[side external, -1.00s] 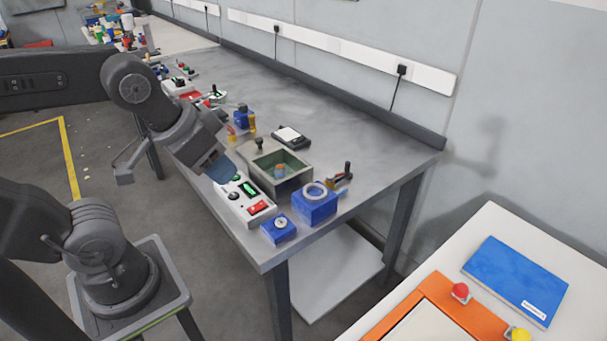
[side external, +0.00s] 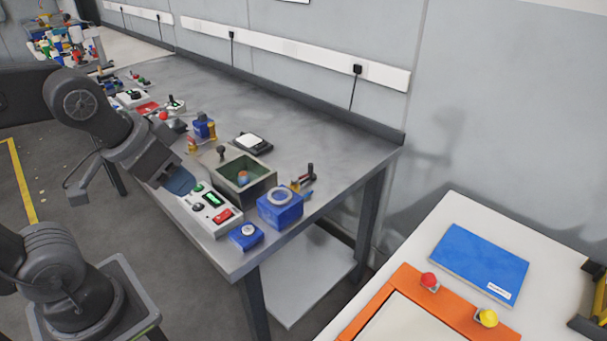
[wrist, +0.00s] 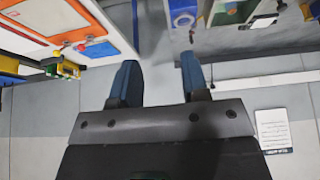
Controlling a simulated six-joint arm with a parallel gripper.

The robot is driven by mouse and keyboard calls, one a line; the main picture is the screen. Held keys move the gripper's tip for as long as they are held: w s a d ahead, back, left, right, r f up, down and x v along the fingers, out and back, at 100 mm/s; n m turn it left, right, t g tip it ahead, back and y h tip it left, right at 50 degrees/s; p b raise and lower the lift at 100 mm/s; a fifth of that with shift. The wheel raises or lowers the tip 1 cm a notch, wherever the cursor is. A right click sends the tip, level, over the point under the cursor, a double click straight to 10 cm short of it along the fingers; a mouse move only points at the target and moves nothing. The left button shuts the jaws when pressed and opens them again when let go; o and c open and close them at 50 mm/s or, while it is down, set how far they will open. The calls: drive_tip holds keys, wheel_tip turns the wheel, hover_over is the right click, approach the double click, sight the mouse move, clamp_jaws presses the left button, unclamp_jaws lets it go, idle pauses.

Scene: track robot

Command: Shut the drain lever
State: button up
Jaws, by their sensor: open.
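An open box-like tank (side external: 262,188) with a greenish inside and a small orange-and-blue object in it stands near the bench's front edge. A small upright lever with a dark top and an orange part (side external: 303,178) stands to its right, behind a blue block. A dark knob (side external: 221,153) stands at its left back. I cannot tell for sure which is the drain lever. My gripper (side external: 181,181) is left of the tank, above the end of a white control box. Its blue fingers are apart and empty in the wrist view (wrist: 160,75).
The white control box (side external: 213,211) with green and red parts lies in front of the tank. A blue block with a ring (side external: 280,209) and a small blue box (side external: 246,237) are to the right. A dark scale-like device (side external: 252,144) sits behind. The bench's back right is clear.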

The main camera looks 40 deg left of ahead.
idle(0.4)
drive_tip(key=n+g+h, duration=0.2)
drive_tip(key=n+h, duration=0.1)
drive_tip(key=n, duration=2.4)
hover_over(309, 164)
drive_tip(key=s+a, duration=0.3)
wheel_tip(309, 164, down, 12)
drive_tip(key=x, duration=1.3)
drive_tip(key=shift+s+f, duration=0.1)
drive_tip(key=shift+s, duration=0.2)
drive_tip(key=shift+c, duration=0.2)
clamp_jaws()
